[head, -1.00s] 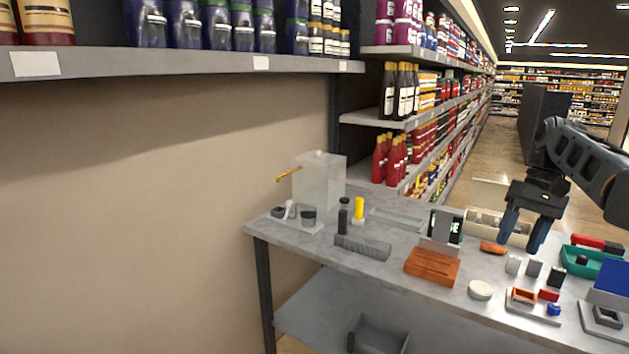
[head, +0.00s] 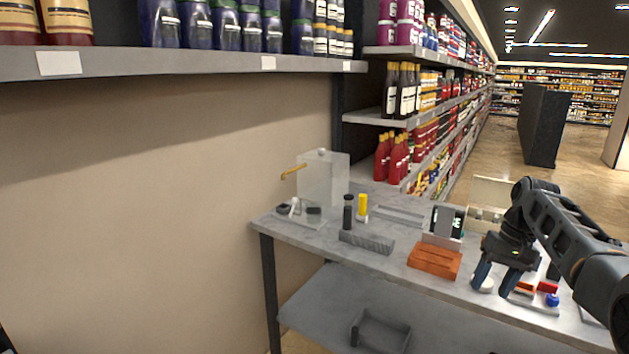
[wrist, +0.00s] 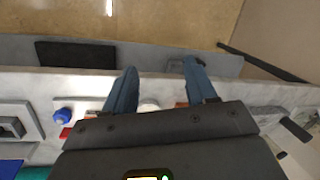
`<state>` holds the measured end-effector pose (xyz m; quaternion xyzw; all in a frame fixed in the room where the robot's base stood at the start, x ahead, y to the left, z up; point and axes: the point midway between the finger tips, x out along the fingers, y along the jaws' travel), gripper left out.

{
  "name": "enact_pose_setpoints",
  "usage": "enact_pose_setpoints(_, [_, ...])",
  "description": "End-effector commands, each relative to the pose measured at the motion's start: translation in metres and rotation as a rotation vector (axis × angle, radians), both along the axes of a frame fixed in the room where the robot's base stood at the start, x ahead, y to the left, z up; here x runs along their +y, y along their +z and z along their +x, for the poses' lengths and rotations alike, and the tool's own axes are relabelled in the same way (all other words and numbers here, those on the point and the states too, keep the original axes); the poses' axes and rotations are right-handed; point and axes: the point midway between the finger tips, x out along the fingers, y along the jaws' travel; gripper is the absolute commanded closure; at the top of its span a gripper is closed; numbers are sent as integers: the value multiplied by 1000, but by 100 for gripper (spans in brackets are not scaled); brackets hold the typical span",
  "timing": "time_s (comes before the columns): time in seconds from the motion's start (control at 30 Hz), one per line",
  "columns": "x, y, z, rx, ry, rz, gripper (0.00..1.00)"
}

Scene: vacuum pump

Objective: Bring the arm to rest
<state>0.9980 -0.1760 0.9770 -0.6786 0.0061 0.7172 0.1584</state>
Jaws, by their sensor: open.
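My gripper (head: 495,282) hangs with its blue fingers pointing down near the front edge of the grey table (head: 330,236), at the right of the head view. The fingers are apart and nothing is between them. A white round piece (head: 483,285) shows just behind the fingers in the head view. In the wrist view my gripper (wrist: 163,78) also has its two fingers spread, with the table's front edge and the floor beyond them. My arm reaches in from the right and hides part of the table's right end.
An orange block (head: 434,262) lies left of my gripper. A translucent box (head: 323,180) stands at the table's far left, near black and yellow cylinders. A blue knob (head: 552,300) and a red piece (head: 547,287) are to the right. A lower shelf (head: 330,300) holds a dark tray.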

Motion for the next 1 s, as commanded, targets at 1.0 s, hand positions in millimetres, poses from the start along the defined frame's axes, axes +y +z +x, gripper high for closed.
enact_pose_setpoints(1.0, [131, -301, -222, -574, -11, -191, 44])
